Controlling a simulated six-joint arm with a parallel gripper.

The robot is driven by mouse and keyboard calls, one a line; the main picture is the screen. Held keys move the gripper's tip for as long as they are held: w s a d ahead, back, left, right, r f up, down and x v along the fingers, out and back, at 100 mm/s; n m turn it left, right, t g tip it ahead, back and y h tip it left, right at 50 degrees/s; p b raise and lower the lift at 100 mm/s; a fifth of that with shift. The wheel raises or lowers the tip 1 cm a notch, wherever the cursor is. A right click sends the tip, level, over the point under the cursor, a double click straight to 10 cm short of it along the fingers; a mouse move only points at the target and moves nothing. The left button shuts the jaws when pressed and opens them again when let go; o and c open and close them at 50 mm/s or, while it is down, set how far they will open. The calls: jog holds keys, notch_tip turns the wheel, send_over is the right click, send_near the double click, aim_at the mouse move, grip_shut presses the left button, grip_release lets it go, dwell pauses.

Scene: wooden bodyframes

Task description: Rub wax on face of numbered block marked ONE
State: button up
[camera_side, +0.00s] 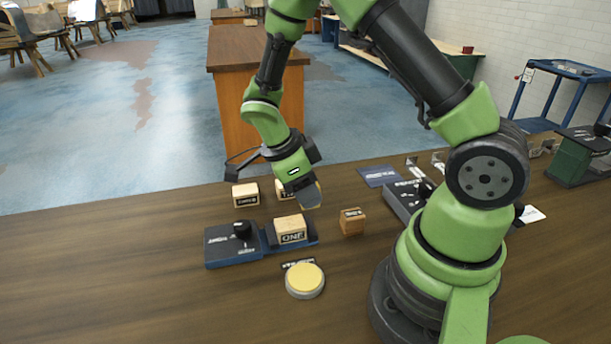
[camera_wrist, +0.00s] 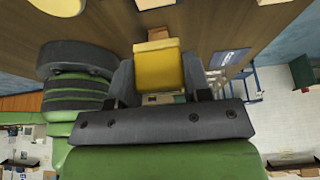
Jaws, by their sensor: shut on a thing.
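The block marked ONE (camera_side: 291,230) sits in a blue clamp-like fixture (camera_side: 222,254), with its label facing the side camera. A round tin of yellow wax (camera_side: 305,279) stands in front of it on the table. My gripper (camera_side: 303,184) is above and behind the block, apart from it. It is shut on a pad (camera_side: 309,197), which looks brownish grey in the side view. In the wrist view, the pad (camera_wrist: 158,68) shows yellow between the jaws and hides much of what lies beyond. I cannot tell whether wax is on the pad or on the block.
A labelled wooden block (camera_side: 245,195) stands behind the fixture at left, with another (camera_side: 284,189) partly hidden by my gripper. A third (camera_side: 352,222) stands right of the fixture. A blue card (camera_side: 378,176) and a dark tray lie farther right. The front-left table is clear.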

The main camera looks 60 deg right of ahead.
aim_at(278, 226)
jog(key=shift+f, duration=1.6)
jog(key=shift+w+a+f, duration=0.2)
jog(key=shift+w+f, duration=0.1)
jog(key=shift+f, duration=0.45)
jog(key=shift+c, duration=0.3)
jog(key=shift+w+a+f, duration=0.1)
jog(key=shift+w+a, duration=2)
jog(key=shift+a, duration=0.1)
jog(key=shift+s+d, duration=2.45)
jog(key=shift+r, duration=4.15)
jog(key=shift+w+a, duration=0.1)
jog(key=shift+w, duration=0.05)
